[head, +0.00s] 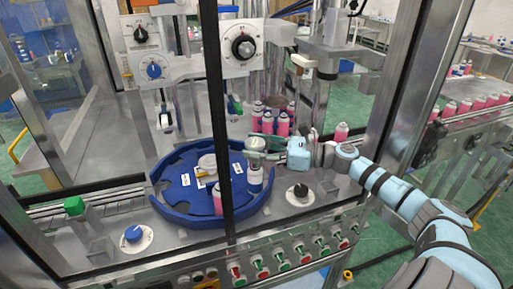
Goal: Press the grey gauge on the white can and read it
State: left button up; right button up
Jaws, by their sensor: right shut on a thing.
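The white can (255,183), with a dark blue band, stands upright at the right side of the blue round carrier (183,213). My right gripper (260,150) reaches in from the right, directly above the can's top. It is shut on the small grey gauge (256,143), which is partly covered by the fingers. The gauge looks to be at or just above the can's top; I cannot tell whether they touch. Its reading is too small to make out. My left gripper is not in view.
A pink can (218,203) stands in the carrier, partly behind a dark vertical frame post (213,80). Several pink cans (268,122) stand behind my gripper. Black knob (301,191) and blue knob (133,233) flank the carrier. Valve handles line the front panel.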

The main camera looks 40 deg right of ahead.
aim_at(256, 142)
jog(key=shift+f+b, duration=0.75)
dwell(0.9)
jog(key=shift+r, duration=0.1)
notch_tip(256, 142, up, 2)
jog(key=shift+p, duration=0.9)
jog(key=shift+r+p, duration=1)
jog(key=shift+r, duration=0.5)
jog(key=shift+f, duration=0.1)
